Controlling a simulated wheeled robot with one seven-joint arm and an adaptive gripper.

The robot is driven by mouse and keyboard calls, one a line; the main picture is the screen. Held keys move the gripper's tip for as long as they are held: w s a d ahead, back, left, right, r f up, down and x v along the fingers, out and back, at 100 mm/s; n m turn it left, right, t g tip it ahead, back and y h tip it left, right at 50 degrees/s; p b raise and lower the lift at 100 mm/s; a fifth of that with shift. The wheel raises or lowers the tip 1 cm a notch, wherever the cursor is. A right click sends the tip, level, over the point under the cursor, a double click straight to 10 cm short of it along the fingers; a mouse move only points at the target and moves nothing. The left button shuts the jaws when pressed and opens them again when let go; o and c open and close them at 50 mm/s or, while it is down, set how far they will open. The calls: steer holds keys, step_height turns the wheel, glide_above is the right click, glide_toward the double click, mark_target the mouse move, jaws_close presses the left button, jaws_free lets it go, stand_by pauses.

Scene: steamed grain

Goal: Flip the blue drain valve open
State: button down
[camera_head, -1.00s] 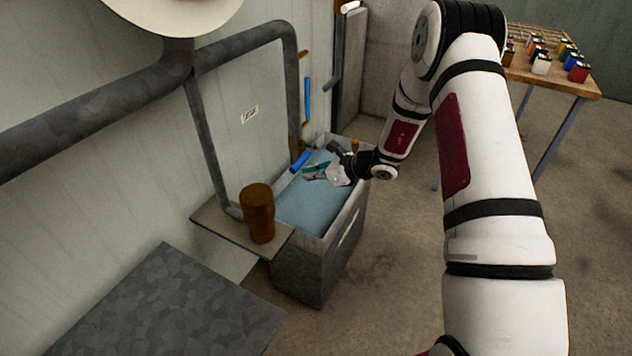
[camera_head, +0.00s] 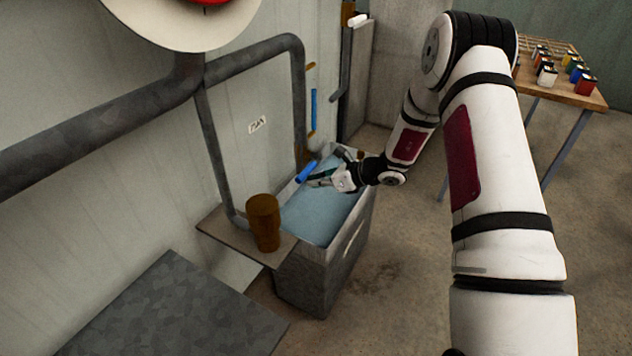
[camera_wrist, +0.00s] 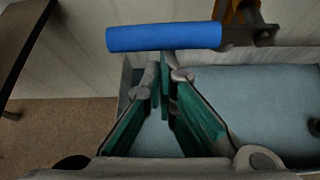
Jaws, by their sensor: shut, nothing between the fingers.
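The blue valve handle (camera_head: 306,172) is a short round bar that sticks out over the water-filled trough, at its wall side. In the wrist view the handle (camera_wrist: 165,37) lies level across the top, with a brass-brown valve body (camera_wrist: 238,15) at its right end. My gripper (camera_head: 312,182) is by the handle, above the trough. In the wrist view my gripper (camera_wrist: 165,72) has its green-padded fingers drawn together at the tips, with nothing between them. The tips are just below the handle's middle; I cannot tell whether they touch it.
The grey trough (camera_head: 322,278) holds bluish water. A brown cup (camera_head: 264,222) stands on a shelf (camera_head: 222,234) at its near end. A blue vertical bar (camera_head: 313,110) and grey pipes (camera_head: 298,90) run along the wall. A wooden table (camera_head: 590,94) with several small jars is at back right.

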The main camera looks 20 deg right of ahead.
mark_target(308, 173)
steer(key=shift+r, duration=0.3)
step_height(308, 173, up, 3)
steer(key=shift+f+m+g+y+p, duration=0.1)
steer(key=shift+m+g+y+p, duration=0.6)
steer(key=shift+m+y+p, duration=0.4)
steer(key=w+d+r+m+g+y+b, duration=0.1)
steer(key=w+d+r+m+y+b, duration=0.3)
steer(key=r+m+y, duration=0.2)
steer(key=shift+w+d+r+m+g, duration=0.2)
steer(key=shift+r+m+g, duration=0.2)
steer(key=shift+m, duration=0.7)
